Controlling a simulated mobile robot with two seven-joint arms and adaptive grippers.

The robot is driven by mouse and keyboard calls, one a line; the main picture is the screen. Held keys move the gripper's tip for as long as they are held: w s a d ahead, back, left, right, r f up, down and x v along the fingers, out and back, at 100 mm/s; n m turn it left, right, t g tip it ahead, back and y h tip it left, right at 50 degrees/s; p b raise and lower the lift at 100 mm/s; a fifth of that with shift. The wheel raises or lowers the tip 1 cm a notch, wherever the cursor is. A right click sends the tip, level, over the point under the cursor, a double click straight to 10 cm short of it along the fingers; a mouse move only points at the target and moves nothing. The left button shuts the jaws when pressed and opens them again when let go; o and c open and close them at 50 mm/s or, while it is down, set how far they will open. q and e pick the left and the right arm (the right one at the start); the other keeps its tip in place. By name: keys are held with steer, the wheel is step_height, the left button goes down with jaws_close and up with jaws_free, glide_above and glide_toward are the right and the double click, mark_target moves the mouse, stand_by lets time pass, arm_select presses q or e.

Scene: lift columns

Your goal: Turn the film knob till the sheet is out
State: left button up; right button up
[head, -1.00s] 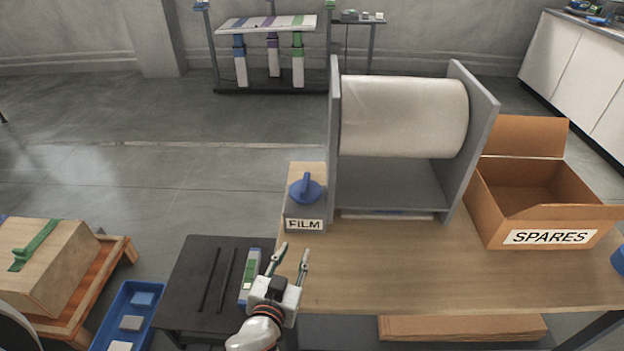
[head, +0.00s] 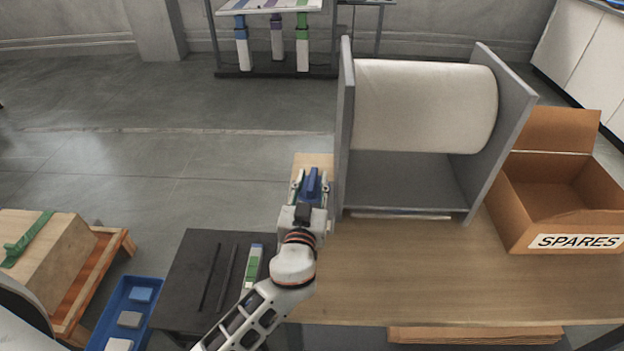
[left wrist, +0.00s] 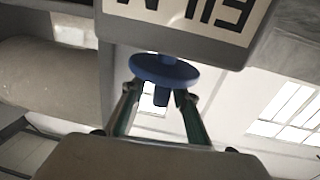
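The blue film knob (head: 312,184) sits on its box at the left end of the wooden table. My left gripper (head: 311,180) is at the knob, its fingers on either side of it. In the left wrist view the knob's blue disc (left wrist: 165,69) and short grip bar show between the open fingers (left wrist: 157,100), with gaps beside the bar. The FILM label shows upside down and cut off there; my arm hides it in the head view. The white film roll (head: 425,105) hangs between grey side plates. A thin white strip (head: 400,215) shows at the stand's front foot. My right gripper is out of view.
An open SPARES carton (head: 578,243) stands right of the roll stand. A black side table (head: 190,285) with slots and a green-and-white piece is at left, near a blue tray (head: 115,338). The wooden table's front (head: 450,270) is clear.

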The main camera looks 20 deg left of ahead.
arm_select(q)
steer(key=shift+w+a, duration=0.1)
steer(key=shift+w, duration=0.1)
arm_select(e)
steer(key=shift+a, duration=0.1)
arm_select(q)
jaws_close()
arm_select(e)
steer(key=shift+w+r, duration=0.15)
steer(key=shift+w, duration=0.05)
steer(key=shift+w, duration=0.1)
